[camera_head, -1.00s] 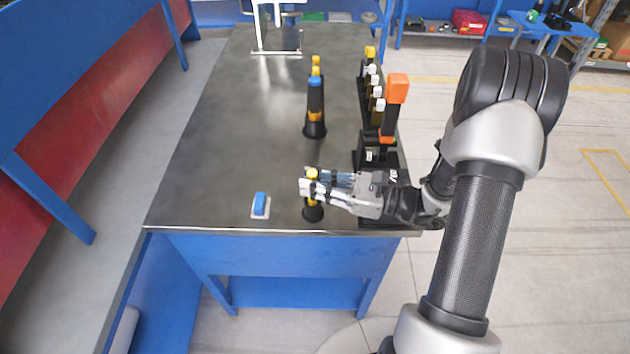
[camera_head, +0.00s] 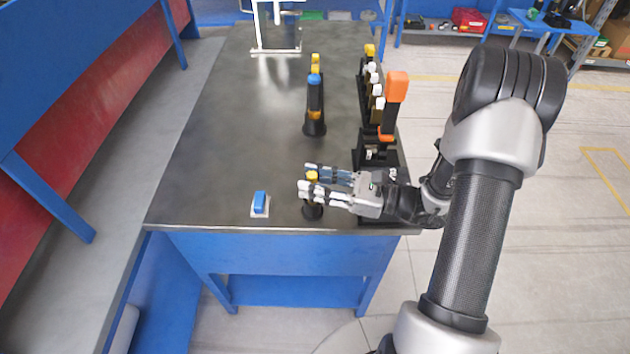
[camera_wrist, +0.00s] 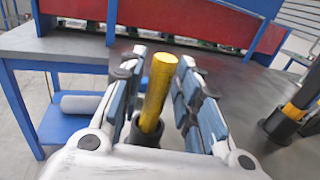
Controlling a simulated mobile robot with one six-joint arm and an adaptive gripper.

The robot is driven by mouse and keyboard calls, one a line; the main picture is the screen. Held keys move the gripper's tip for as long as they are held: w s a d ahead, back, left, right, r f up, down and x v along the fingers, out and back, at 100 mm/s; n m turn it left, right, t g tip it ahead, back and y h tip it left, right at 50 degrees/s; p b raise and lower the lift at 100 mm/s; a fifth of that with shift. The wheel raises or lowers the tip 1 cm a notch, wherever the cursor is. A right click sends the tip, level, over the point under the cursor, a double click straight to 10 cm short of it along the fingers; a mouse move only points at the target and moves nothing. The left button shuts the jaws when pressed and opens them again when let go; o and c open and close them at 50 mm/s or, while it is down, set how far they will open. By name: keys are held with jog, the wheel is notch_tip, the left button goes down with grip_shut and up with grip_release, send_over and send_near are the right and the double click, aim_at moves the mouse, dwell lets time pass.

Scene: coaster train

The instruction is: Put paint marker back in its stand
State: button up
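The yellow paint marker (camera_wrist: 160,82) stands a little tilted in the wrist view, its lower end inside a black holder (camera_wrist: 146,134). In the head view the marker's yellow top (camera_head: 312,176) shows between my fingers, and the black stand (camera_head: 313,211) rests on the table near the front edge. My gripper (camera_head: 309,177) is open around the marker, with a finger on each side. In the wrist view (camera_wrist: 158,90) gaps show between the marker and both finger pads. How deep the marker sits is hidden by the holder.
A blue switch on a pale plate (camera_head: 260,204) lies left of the stand. A black stand with a blue-topped tool (camera_head: 315,95) is farther back. An orange-topped tool (camera_head: 396,87) and a row of tools stand along the right edge. The table's left half (camera_head: 230,120) is clear.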

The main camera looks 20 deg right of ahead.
jog(key=shift+o, duration=0.8)
jog(key=v, duration=1.2)
jog(key=s+a+r+n+g+h, duration=0.6)
jog(key=s+a+n+g, duration=0.45)
jog(key=a+n, duration=0.3)
jog(key=s+d+r+n+t+h, duration=0.3)
jog(key=s+r+n+t+h, duration=0.1)
jog(key=n+h, duration=0.5)
jog(key=shift+r+n+t, duration=0.65)
jog(key=shift+r+n, duration=0.4)
jog(key=shift+r, duration=0.35)
